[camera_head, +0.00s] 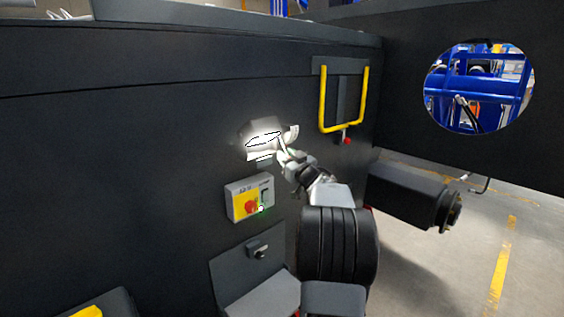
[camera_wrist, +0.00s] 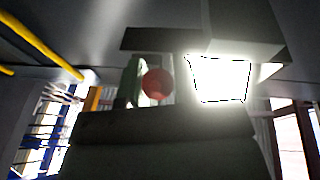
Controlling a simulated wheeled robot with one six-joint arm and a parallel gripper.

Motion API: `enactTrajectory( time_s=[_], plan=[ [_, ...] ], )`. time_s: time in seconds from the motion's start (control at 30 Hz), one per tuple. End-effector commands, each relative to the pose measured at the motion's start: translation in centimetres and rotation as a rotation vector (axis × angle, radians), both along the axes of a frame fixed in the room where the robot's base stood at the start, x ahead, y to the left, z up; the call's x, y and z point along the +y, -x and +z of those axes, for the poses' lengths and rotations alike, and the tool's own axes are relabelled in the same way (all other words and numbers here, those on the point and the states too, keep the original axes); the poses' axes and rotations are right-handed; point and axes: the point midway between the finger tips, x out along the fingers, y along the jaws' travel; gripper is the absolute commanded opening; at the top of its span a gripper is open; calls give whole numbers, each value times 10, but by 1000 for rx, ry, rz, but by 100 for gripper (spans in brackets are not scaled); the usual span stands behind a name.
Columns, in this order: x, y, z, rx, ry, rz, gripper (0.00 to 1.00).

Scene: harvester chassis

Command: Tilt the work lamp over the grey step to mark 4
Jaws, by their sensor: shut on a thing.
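The work lamp (camera_head: 262,138) is mounted on the dark chassis wall, above the grey step (camera_head: 262,302). Its bright face glares in the head view and shows as a white lit panel in the wrist view (camera_wrist: 222,80). A pale plate (camera_head: 292,132) shows at the lamp's right side; any marks on it are too small to read, so I cannot tell the tilt mark. My gripper (camera_head: 284,148) is at the lamp's right edge, shut on a part of the lamp. The glare hides the exact grip. A red round knob (camera_wrist: 157,84) shows left of the lit panel in the wrist view.
A control box (camera_head: 249,198) with a red button on yellow is below the lamp. A latch (camera_head: 258,249) is above the step. A yellow handle (camera_head: 344,98) is up right. A dark cylinder-ended beam (camera_head: 412,196) juts out right of my arm, over open floor.

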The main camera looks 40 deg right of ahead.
Motion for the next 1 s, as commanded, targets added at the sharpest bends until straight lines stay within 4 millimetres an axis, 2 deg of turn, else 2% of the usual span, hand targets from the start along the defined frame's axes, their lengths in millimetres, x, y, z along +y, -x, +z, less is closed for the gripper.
enactTrajectory(
  time_s=[0.2,0.23,0.4,0.67,0.77,0.87,1.0],
  plan=[
    [1,-2,-1,5,-1,2,0],
    [2,-2,-1,5,-1,3,31],
    [2,-2,-1,5,-2,3,48],
    [2,-1,-1,4,-2,2,49],
    [2,6,-3,4,-1,1,49],
    [3,19,-7,3,-1,0,49],
    [6,47,-14,4,-1,-1,49]
  ],
)
